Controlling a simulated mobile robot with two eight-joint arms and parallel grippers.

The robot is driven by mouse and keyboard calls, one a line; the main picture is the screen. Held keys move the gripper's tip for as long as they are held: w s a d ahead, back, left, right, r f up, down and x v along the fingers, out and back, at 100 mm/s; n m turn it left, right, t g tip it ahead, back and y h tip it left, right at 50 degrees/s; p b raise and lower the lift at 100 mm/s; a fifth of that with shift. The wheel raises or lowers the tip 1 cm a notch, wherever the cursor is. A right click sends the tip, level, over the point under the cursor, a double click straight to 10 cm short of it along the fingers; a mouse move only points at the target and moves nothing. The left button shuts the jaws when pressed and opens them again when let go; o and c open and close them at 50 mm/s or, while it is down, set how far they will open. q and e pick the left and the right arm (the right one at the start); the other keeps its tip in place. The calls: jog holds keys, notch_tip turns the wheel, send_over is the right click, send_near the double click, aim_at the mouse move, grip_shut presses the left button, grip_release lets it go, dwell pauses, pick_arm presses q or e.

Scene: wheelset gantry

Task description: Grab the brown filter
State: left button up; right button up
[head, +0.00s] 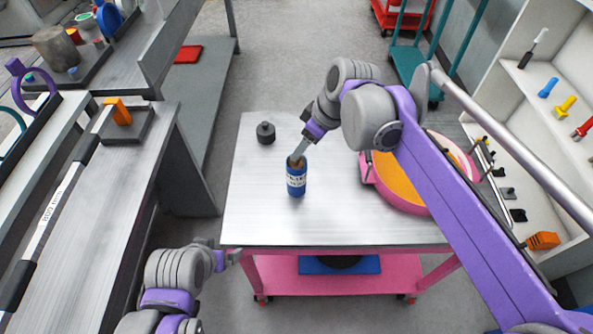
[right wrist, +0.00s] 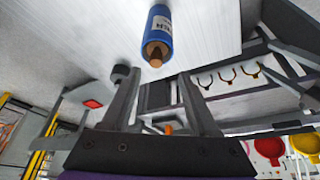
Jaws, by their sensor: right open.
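A blue cylinder (head: 296,182) with a white label stands upright on the metal tabletop (head: 255,215) of a pink cart. A brown piece, seemingly the filter (head: 296,162), sticks out of its top. The brown end also shows in the right wrist view (right wrist: 154,53), on the blue cylinder (right wrist: 160,25). My right gripper (head: 299,151) is at the top of the cylinder in the head view. The right wrist view shows its fingers (right wrist: 160,80) apart, with the brown end beyond their tips and nothing held. My left gripper (head: 234,253) is near the cart's front left corner; its opening is unclear.
A dark grey knobbed weight (head: 266,132) stands on the cart behind and left of the cylinder. A pink round pan with an orange inside (head: 395,180) is on the right, partly behind my right arm. Workbenches line the left; a white shelf (head: 505,95) stands right.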

aim_at(297, 169)
jog(key=x, duration=0.5)
jog(key=shift+w, duration=0.25)
jog(key=shift+d, duration=0.1)
grip_shut()
dwell(1.0)
